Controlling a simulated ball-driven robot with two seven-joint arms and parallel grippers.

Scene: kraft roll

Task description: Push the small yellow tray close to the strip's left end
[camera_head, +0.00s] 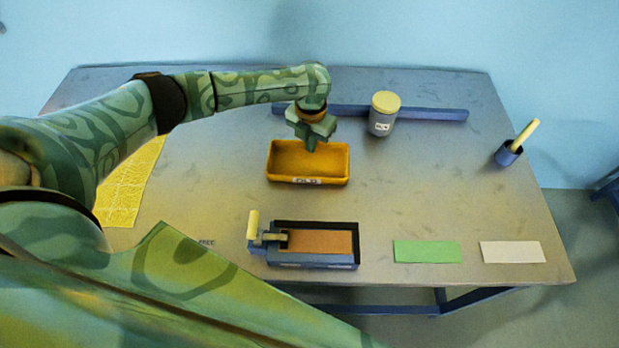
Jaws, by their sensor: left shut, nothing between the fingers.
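The small yellow tray (275,163) stands upright on the table, left of its middle, with a label on its near wall. It looks empty. A long blue strip (430,114) lies behind it along the back of the table. Its left end shows just left of my left gripper, behind the tray. My left gripper (311,147) is shut and empty, pointing down at the tray's far side. It overlaps the far rim in the view; I cannot tell whether it touches. My left arm hides part of the strip. My right gripper is not in view.
A jar with a yellow lid (384,113) stands against the strip. A blue frame with a brown sheet (320,242) and a handle sits at the front. Green (427,251) and white (512,252) cards lie to its right. Yellow patterned sheet (128,186) lies left.

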